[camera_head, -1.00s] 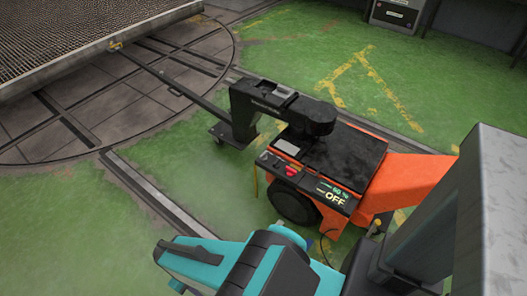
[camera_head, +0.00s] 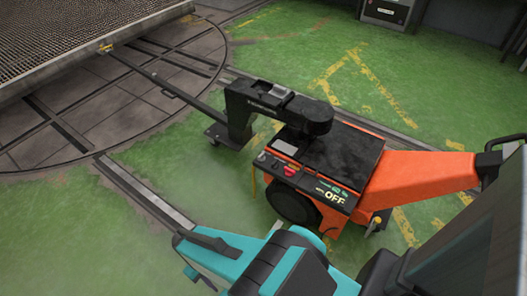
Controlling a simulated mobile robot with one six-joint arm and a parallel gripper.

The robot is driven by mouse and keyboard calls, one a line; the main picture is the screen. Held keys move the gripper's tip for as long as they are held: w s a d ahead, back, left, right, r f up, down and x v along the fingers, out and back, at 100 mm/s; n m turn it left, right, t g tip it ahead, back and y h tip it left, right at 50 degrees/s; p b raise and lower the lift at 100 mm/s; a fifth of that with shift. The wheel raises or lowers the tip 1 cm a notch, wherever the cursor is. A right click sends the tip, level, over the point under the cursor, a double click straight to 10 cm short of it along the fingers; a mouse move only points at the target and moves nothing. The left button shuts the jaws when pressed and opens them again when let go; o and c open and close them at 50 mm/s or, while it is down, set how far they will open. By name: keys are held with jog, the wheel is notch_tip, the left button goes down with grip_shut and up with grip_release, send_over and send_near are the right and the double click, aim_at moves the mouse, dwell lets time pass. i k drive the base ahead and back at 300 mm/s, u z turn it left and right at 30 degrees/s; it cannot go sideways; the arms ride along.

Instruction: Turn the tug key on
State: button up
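The tug (camera_head: 345,155) is an orange and black wheeled machine right of centre in the head view. Its sloping control panel (camera_head: 318,190) faces me and shows "OFF" in lit letters, with a smaller green reading above. A red button (camera_head: 290,170) and small dark controls (camera_head: 275,164) sit at the panel's left end. The key is too small to make out for sure among them. My teal and black arm crosses the bottom of the view, in front of the tug and apart from the panel. I cannot make out my gripper's fingers.
A black coupling arm (camera_head: 240,115) on the tug reaches left toward a bar (camera_head: 178,92) over the round turntable (camera_head: 110,115). A rail (camera_head: 145,195) runs along the floor. Green floor (camera_head: 75,235) is clear at lower left. A grey cabinet (camera_head: 388,12) stands at the back.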

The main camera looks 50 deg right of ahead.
aim_at(261, 158)
jog(key=u, duration=0.05)
jog(key=i, duration=1)
jog(key=z, duration=0.05)
